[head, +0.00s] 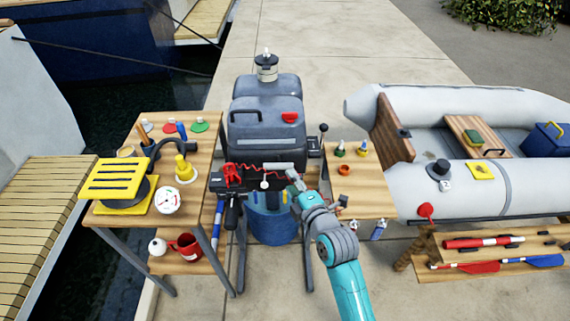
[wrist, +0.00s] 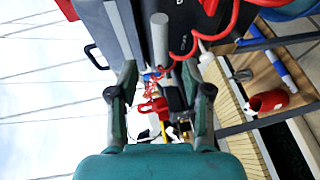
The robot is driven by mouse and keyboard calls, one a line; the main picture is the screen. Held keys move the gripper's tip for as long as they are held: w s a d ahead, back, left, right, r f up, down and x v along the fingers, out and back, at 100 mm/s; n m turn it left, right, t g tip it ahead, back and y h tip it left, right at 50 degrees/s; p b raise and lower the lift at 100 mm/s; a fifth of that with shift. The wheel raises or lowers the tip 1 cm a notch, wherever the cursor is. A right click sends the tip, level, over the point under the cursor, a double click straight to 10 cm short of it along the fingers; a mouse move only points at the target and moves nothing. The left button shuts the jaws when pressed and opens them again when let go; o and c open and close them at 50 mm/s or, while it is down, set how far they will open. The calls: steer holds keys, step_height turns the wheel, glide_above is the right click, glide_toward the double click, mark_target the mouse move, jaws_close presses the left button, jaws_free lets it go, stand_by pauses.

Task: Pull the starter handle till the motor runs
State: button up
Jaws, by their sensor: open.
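The outboard motor (head: 268,128) stands upright in the middle of the head view, with a dark grey cowl. A pale grey bar (head: 278,165), which looks like the starter handle, lies across its front. It shows as a grey cylinder (wrist: 160,40) in the wrist view. My gripper (head: 293,177) is at the right end of the bar in the head view. In the wrist view its fingers (wrist: 161,68) are apart and empty, with the cylinder just beyond the gap between the tips. I cannot tell whether they touch it.
A red coiled cord (wrist: 203,40) runs close beside the bar. A red clip (head: 232,174) is left of it, and a white knob (head: 264,184) hangs just below. A wooden table (head: 205,150) stands left, a smaller one (head: 365,205) right. A grey dinghy (head: 480,190) is far right.

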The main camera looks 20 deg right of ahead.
mark_target(281, 168)
steer(key=w, duration=0.3)
steer(key=w+f, duration=0.1)
steer(key=w, duration=0.2)
steer(key=w+a, duration=0.1)
steer(key=w, duration=0.2)
steer(key=shift+f, duration=0.35)
jaws_close()
